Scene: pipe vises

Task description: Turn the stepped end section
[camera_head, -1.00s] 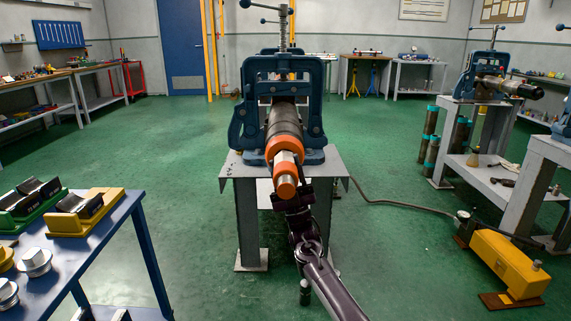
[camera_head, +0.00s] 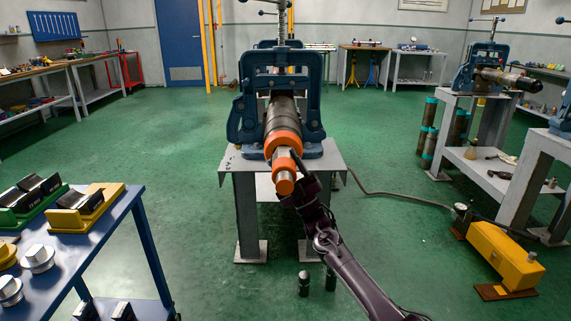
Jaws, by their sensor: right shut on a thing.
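The blue pipe vise (camera_head: 318,100) stands on a grey steel stand and holds a dark pipe (camera_head: 284,112) that points towards me. At the pipe's near end is an orange collar (camera_head: 280,143). The stepped end section (camera_head: 283,163) sticks out in front of it, with a bare metal middle and an orange tip. My right gripper (camera_head: 295,170) comes from below right and is shut on the stepped end section at its right side. Its fingertips are small and partly hidden against the metal. My left gripper is not in view.
A blue table (camera_head: 128,213) with yellow and green holders and metal fittings is at the left. A yellow pump unit (camera_head: 505,254) with a hose lies on the floor at right. Another vise (camera_head: 488,70) stands behind it.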

